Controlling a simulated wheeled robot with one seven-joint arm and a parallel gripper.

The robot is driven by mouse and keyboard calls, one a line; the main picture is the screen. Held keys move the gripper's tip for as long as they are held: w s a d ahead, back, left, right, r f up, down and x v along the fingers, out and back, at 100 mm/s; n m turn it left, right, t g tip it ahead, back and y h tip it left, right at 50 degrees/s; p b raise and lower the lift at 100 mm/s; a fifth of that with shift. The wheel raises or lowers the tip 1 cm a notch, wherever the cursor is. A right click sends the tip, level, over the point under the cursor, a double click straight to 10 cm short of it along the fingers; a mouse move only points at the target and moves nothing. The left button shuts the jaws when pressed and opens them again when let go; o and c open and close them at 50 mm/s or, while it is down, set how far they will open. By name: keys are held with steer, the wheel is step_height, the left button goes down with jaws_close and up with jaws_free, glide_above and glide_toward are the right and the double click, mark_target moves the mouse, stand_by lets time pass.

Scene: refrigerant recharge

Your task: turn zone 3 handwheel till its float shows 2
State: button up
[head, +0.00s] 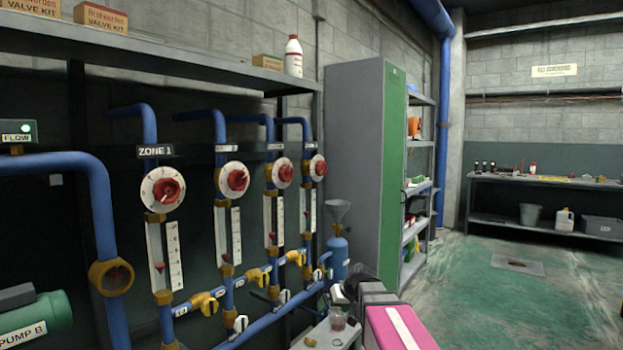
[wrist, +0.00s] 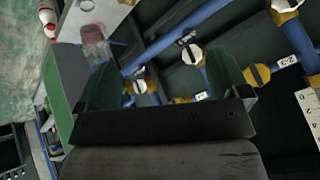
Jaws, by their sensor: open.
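Several red handwheels on white round dials stand in a row in the head view. Only the nearest label clearly reads ZONE 1. Counting from it, the zone 3 handwheel (head: 279,173) is third. Below it is its white sight gauge (head: 273,220), with a small reddish float low in it; its reading is too small to tell. My gripper (head: 342,292) is low and to the right of the handwheel, apart from it. In the wrist view my gripper (wrist: 160,80) has its two green fingers spread with nothing held between them. No red handwheel shows in that view.
Blue pipes with brass yellow-handled valves (head: 257,276) run below the gauges. A blue cylinder with a funnel (head: 338,250) and a small table with a cup (head: 338,318) are near my gripper. A green-doored cabinet (head: 370,170) stands behind. The floor at right is free.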

steer(key=w+a+r+n+t+y, duration=0.2)
steer(key=w+r, duration=0.2)
steer(key=r, duration=0.7)
steer(key=w+a+r+n+t+y, duration=0.1)
steer(key=w+a+r+t+y, duration=0.3)
steer(key=r, duration=0.6)
steer(key=n+y, duration=0.3)
steer(key=n, duration=0.1)
glide_toward(289, 174)
steer(key=shift+x, duration=4.2)
steer(key=shift+s+a, duration=0.1)
steer(key=c, duration=0.9)
steer(key=shift+m, duration=0.9)
steer(key=shift+m, duration=0.7)
